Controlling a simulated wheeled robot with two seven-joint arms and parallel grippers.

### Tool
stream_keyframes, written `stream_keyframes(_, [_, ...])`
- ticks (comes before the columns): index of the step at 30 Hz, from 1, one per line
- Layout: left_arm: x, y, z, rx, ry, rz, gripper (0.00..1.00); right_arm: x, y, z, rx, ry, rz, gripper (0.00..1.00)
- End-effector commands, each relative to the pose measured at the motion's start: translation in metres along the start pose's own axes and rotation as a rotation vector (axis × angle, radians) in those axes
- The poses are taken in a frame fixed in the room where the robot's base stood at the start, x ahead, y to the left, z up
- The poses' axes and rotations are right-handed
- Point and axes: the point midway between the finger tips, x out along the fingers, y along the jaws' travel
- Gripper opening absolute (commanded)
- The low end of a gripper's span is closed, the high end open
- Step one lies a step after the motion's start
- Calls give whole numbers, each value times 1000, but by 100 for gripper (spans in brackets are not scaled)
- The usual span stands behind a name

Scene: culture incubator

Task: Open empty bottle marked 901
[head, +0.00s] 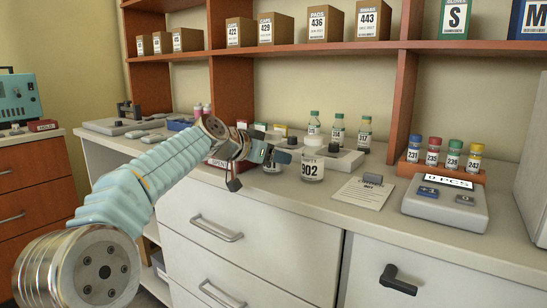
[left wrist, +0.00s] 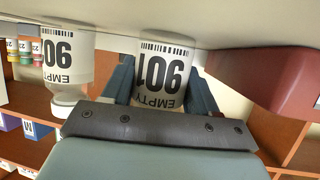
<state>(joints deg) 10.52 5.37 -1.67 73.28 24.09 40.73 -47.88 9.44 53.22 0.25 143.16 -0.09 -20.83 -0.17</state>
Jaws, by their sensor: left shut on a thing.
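The bottle marked 901 EMPTY (left wrist: 162,72) stands between the two fingers of my left gripper (left wrist: 161,88) in the left wrist view, where the picture is upside down. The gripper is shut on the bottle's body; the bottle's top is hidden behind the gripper. In the head view my left gripper (head: 282,155) is low over the counter, and only a little of the 901 bottle (head: 272,168) shows below it. A similar bottle marked 902 (head: 312,170) stands just to the right, and also shows in the left wrist view (left wrist: 66,55). My right gripper is not in view.
A red sign block (head: 217,163) stands left of the gripper. A paper note (head: 362,193), a grey device reading 0 PCS (head: 445,205) and a rack of colored-capped vials (head: 442,170) lie to the right. The counter's front edge is close.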

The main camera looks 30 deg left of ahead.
Motion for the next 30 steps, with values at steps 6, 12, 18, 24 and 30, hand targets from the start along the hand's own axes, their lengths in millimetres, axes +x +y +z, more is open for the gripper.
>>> stream_keyframes(6, [0, 0, 0, 0, 0, 0, 29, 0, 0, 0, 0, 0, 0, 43])
stream_keyframes(12, [-4, 0, -10, 2, 2, -1, 29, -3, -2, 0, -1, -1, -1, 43])
stream_keyframes(18, [-30, 2, -41, 3, 5, -3, 29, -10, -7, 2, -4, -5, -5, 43])
stream_keyframes(24, [-88, 12, -71, 3, 5, -3, 29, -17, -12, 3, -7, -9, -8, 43])
stream_keyframes(30, [-140, 24, -67, 1, 3, -1, 29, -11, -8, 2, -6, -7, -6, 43])
